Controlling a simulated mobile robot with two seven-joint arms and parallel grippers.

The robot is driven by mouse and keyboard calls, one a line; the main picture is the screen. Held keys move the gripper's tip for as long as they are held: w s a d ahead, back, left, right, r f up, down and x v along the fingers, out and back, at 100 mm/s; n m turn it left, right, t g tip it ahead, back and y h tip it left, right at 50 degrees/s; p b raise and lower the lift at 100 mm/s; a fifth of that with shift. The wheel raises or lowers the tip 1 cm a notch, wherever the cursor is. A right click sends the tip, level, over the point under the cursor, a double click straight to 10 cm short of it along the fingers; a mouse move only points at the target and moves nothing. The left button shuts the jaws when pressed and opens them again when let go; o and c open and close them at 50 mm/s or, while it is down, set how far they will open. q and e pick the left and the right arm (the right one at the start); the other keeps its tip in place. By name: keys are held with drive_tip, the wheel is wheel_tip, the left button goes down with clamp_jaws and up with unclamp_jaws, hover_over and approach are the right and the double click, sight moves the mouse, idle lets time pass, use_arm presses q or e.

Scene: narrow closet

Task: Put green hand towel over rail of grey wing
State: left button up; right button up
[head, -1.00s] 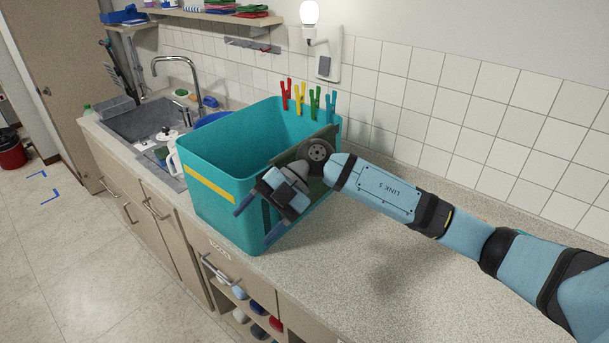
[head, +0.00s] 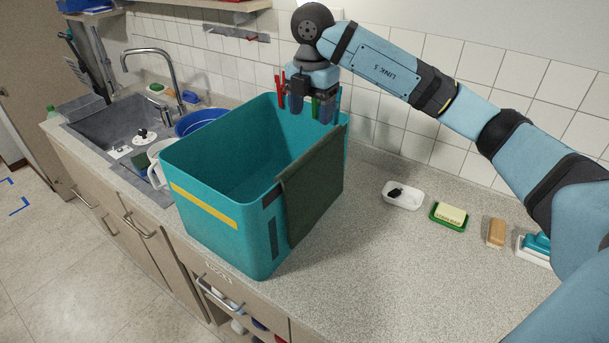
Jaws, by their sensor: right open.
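A dark green, cloth-like sheet (head: 316,188), which looks like the hand towel, hangs flat over the right wall of a teal crate (head: 225,235) on the counter. Its top edge lies along the crate's rim. I cannot make out a separate grey wing or rail. My right gripper (head: 313,108) points down, open, above the crate's far right corner. It is beyond the sheet and apart from it. A green peg (head: 315,106) shows between its fingers; I cannot tell whether they touch it. My left gripper is not in view.
A red peg (head: 280,92) stands on the far rim. A white dish (head: 403,196), a green soap dish (head: 449,217), a tan block (head: 496,232) and a teal-topped brush (head: 538,244) line the wall. The sink (head: 120,125) is left. The front right counter (head: 400,285) is clear.

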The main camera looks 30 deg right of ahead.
sight(312, 148)
drive_tip(key=f, duration=0.5)
drive_tip(key=f+p, duration=0.1)
drive_tip(key=f, duration=0.1)
drive_tip(key=shift+s+f, duration=0.15)
drive_tip(key=shift+s, duration=0.1)
drive_tip(key=shift+w+f, duration=0.1)
drive_tip(key=shift+f, duration=0.4)
drive_tip(key=f, duration=0.1)
drive_tip(key=f+p, duration=0.1)
drive_tip(key=f, duration=0.1)
drive_tip(key=f+p, duration=0.1)
drive_tip(key=shift+d+f, duration=0.25)
drive_tip(key=shift+f, duration=0.1)
drive_tip(key=shift+c, duration=1.3)
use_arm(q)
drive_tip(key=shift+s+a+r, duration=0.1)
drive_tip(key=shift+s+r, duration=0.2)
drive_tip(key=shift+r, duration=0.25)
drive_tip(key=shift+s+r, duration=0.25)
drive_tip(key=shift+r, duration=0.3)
use_arm(e)
clamp_jaws()
